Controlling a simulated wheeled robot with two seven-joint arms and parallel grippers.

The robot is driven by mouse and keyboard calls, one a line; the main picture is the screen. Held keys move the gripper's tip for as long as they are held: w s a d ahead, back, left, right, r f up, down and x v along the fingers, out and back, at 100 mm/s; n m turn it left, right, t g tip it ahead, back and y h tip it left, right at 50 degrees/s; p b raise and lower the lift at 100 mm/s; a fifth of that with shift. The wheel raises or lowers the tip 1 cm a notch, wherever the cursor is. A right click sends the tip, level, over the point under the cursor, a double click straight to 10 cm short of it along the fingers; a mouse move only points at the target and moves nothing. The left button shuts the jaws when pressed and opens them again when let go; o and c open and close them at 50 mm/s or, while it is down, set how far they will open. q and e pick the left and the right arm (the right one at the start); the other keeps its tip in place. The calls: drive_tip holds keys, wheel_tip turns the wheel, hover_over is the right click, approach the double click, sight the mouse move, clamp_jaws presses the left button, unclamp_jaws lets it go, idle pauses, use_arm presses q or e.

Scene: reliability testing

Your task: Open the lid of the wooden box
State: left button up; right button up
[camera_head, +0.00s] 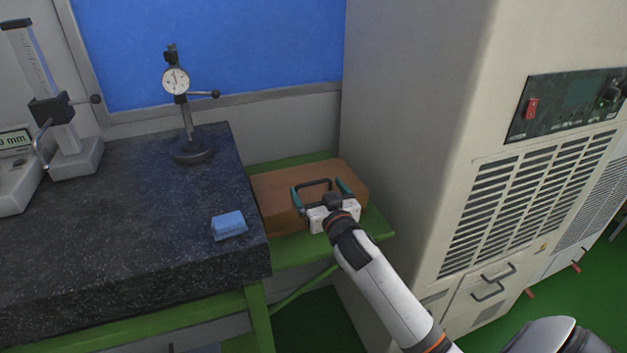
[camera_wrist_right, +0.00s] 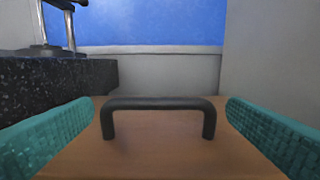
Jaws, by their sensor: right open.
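The wooden box (camera_head: 280,198) is brown and sits shut on a green stand between the dark granite slab and the large beige cabinet. A black handle (camera_wrist_right: 158,104) is fixed on its lid (camera_wrist_right: 160,160); the handle also shows in the head view (camera_head: 313,184). My right gripper (camera_head: 318,187) is over the lid, with its teal fingers spread wide on either side of the handle. In the right wrist view the fingers (camera_wrist_right: 160,122) stand apart from the handle's ends, and nothing is held. My left gripper is not in view.
The granite slab (camera_head: 110,220) stands left of the box, higher than its lid. On it are a blue block (camera_head: 228,225) and a dial gauge stand (camera_head: 190,150). The beige cabinet (camera_head: 415,130) rises close on the right. A green stand (camera_head: 376,222) edge shows beside the box.

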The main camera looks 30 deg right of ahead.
sight(315, 184)
drive_tip(key=shift+x, duration=1.7)
